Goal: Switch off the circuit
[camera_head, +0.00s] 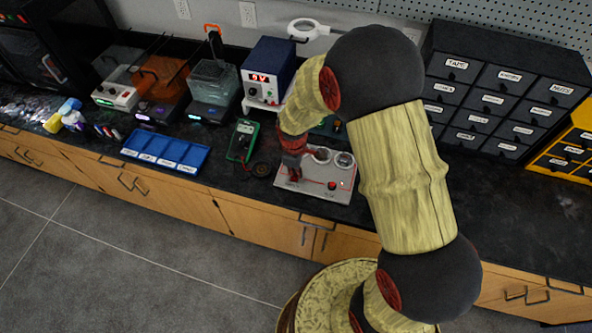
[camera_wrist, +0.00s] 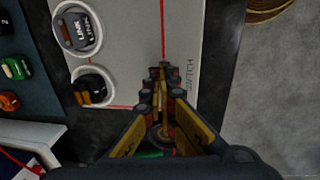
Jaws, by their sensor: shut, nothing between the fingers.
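The circuit board (camera_head: 315,194) is a flat light-grey panel with red lines, lying on the dark bench near its front edge. Two round parts sit along its back, and a small dark round part with red (camera_head: 332,185) is on its right half. My gripper (camera_head: 293,176) points down over the board's left part. In the wrist view the board (camera_wrist: 133,35) carries a printed word "SWITCH" beside my closed fingertips (camera_wrist: 163,72). The switch itself is hidden behind the fingers. I cannot tell whether the fingertips touch it.
A green multimeter (camera_head: 242,141) and a blue divided tray (camera_head: 166,151) lie left of the board. A blue power supply (camera_head: 268,73) with a red display stands behind. A dark drawer cabinet (camera_head: 500,90) stands back right. The bench right of my arm is clear.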

